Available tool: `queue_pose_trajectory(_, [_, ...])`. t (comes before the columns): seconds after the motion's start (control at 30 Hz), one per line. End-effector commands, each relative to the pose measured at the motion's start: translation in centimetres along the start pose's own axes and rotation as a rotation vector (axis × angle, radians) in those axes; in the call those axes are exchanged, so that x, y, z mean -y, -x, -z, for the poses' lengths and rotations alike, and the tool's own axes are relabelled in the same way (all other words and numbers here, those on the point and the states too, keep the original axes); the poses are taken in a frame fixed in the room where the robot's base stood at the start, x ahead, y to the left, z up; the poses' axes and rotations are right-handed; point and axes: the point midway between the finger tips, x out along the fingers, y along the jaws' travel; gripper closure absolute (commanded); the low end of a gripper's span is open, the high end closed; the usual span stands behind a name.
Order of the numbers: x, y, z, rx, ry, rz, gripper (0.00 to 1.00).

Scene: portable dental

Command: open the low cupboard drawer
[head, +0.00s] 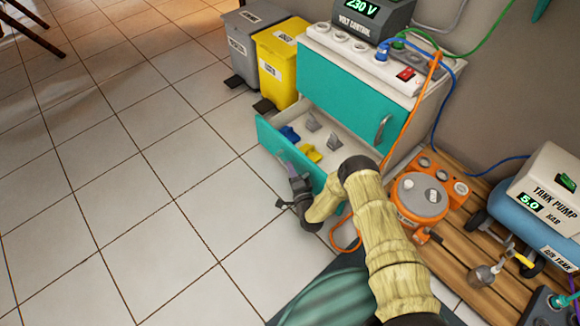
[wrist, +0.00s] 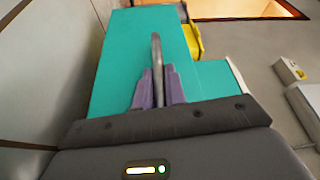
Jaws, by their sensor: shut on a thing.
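The low cupboard drawer (head: 267,134) has a teal front and is pulled out of the white cupboard, below the closed teal upper front (head: 340,95). Small blue, grey and yellow items show inside it. My gripper (head: 285,163) is at the outer face of the drawer front. In the wrist view my gripper's purple fingers (wrist: 158,88) are shut on the drawer's grey bar handle (wrist: 156,50), with the teal drawer front (wrist: 115,60) behind. In the head view the handle is hidden and my arm covers the drawer's right end.
Yellow (head: 277,62) and grey (head: 243,45) bins stand left of the cupboard. A power strip (head: 350,48) and a voltage unit (head: 372,15) sit on top. An orange device (head: 420,197) and an air tank unit (head: 535,205) stand on a wooden pallet at right. Tiled floor (head: 130,180) is clear at left.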

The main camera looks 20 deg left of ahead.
Motion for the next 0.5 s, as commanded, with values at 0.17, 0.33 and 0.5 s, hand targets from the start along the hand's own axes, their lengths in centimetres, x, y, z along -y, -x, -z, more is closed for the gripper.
queue_pose_trajectory(0.17, [-0.11,0.07,0.01,-0.003,-0.001,-0.003,1.0])
queue_pose_trajectory(0.33, [-0.11,0.06,0.04,-0.004,-0.001,-0.003,1.0])
queue_pose_trajectory(0.5, [-0.08,0.04,0.02,-0.003,0.0,-0.002,0.66])
